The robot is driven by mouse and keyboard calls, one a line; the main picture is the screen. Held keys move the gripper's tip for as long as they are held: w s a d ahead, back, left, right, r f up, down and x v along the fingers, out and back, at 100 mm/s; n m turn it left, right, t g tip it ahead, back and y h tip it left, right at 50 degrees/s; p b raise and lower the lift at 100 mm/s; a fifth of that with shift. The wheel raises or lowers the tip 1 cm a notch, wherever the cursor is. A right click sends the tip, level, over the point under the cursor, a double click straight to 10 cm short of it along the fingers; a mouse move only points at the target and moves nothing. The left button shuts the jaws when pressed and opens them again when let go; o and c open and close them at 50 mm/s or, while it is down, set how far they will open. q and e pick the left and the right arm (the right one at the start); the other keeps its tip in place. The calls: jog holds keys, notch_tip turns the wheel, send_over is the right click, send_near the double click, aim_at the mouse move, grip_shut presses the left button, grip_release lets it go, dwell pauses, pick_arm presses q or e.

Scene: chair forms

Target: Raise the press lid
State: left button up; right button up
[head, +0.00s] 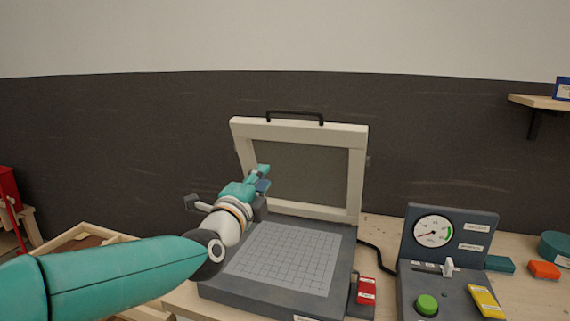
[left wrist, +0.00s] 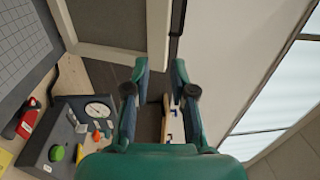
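The press lid (head: 360,165) is a cream frame around a grey panel. It stands raised, nearly upright, at the back of the dark grey press base (head: 265,297), and a gridded light plate (head: 285,255) lies exposed. A black handle (head: 295,116) runs along the lid's top edge. My left gripper (head: 264,172) is in front of the lid's left part, below the handle. In the left wrist view the two fingers (left wrist: 159,78) are apart with nothing gripped between them; the lid frame (left wrist: 105,55) shows beyond them. My right gripper is not in view.
Right of the press stand a red block (head: 366,291) and a control box (head: 405,250) with a gauge (head: 432,231) and green button (head: 427,304). A black cable links box and press. Space above the lid is clear.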

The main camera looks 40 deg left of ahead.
pick_arm(q)
jog(key=p+x, duration=0.4)
jog(key=x, duration=1.2)
jog(key=shift+w, duration=0.3)
jog(key=shift+r, duration=0.1)
grip_shut()
jog(key=shift+c, duration=1.9)
grip_release()
jog(key=o, duration=0.4)
jog(key=shift+s, duration=0.15)
jog(key=v, duration=1.1)
jog(key=shift+s+d, duration=0.15)
jog(key=shift+s, duration=0.25)
